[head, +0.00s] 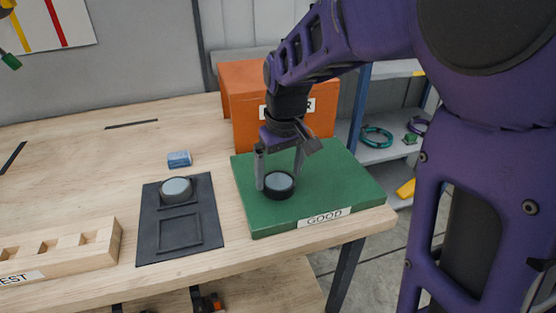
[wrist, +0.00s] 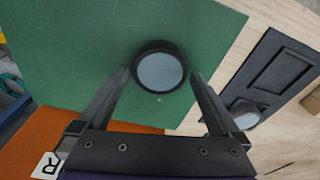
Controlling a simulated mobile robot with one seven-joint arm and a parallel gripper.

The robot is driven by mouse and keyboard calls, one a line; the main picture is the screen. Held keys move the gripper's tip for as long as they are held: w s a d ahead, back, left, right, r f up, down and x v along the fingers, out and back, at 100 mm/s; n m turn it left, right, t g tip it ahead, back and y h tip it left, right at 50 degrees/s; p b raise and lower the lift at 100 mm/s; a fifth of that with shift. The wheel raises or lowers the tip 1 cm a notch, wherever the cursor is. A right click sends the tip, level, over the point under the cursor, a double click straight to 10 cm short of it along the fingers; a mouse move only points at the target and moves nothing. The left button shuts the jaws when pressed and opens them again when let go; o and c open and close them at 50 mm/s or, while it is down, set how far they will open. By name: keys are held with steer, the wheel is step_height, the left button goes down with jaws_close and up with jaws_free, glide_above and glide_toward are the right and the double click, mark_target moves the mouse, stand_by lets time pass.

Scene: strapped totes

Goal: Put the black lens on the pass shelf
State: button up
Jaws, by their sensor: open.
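The black lens (head: 279,185), a short dark ring with a pale grey-blue face, lies flat on the green board labelled GOOD (head: 340,190). It also shows in the wrist view (wrist: 160,71), near the middle. My gripper (head: 279,177) is open and points down over the lens, with a fingertip to each side of it. In the wrist view gaps show between the fingers and the lens rim. A second lens with a grey rim (head: 176,190) sits in the upper recess of a black tray (head: 150,240); no sign reading PASS is seen.
An orange box (head: 243,125) with a partly hidden label stands behind the board. A blue block (head: 179,159) and a slotted wooden rack (head: 104,238) are on the table (head: 60,150). A grey shelf rack (head: 385,152) with rings stands beyond the right edge.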

mark_target(282, 185)
step_height(282, 185, up, 11)
steer(key=s+p, duration=0.1)
steer(key=shift+d+p, duration=0.3)
steer(key=shift+p, duration=0.1)
steer(key=shift+s+f, duration=0.15)
steer(key=shift+s, duration=0.05)
